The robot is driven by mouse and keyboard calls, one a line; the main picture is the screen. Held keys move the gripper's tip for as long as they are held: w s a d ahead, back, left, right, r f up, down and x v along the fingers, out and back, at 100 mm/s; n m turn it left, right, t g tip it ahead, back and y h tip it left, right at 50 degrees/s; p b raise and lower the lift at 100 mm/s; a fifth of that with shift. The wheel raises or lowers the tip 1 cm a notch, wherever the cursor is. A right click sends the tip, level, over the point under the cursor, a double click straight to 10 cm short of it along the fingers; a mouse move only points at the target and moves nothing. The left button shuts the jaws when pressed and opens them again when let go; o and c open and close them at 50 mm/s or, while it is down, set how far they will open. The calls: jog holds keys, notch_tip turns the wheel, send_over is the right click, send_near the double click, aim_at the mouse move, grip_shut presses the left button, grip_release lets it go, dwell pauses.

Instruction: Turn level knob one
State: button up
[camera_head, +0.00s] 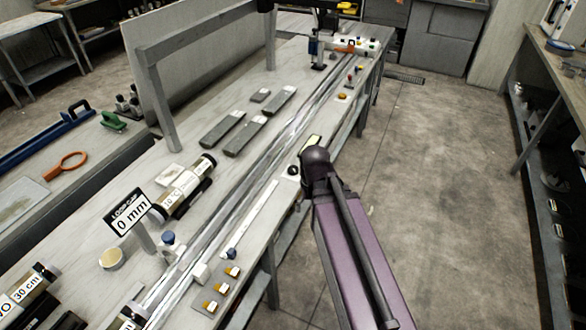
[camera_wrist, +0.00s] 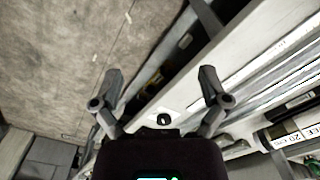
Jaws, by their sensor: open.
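A small round black knob (camera_wrist: 163,120) on a white plate shows between my fingers' bases in the wrist view. In the head view, a black knob (camera_head: 293,169) sits at the bench's right edge, just left of my arm's end. No label shows which knob is level knob one. My gripper (camera_wrist: 161,75) is open and empty, its two dark fingers spread wide over the bench edge and floor. In the head view the fingers are hidden by my arm. I cannot tell the gap between gripper and knob.
The long bench (camera_head: 262,225) carries a metal rail channel, a "0 mm" sign (camera_head: 129,216), labelled core tubes (camera_head: 185,188) and grey bars (camera_head: 244,136). Open concrete floor (camera_head: 440,190) lies right of the bench.

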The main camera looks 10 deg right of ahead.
aim_at(293, 168)
jog(key=w+r+n+p, duration=0.2)
jog(key=w+r, duration=0.1)
jog(key=w, duration=2.5)
jog(key=shift+n+p, duration=0.3)
jog(key=shift+p, duration=0.1)
jog(key=shift+f, duration=0.2)
notch_tip(293, 168, down, 13)
jog(key=b, duration=1.3)
jog(key=shift+f+b, duration=0.2)
jog(key=shift+b, duration=0.2)
jog(key=c, duration=1.1)
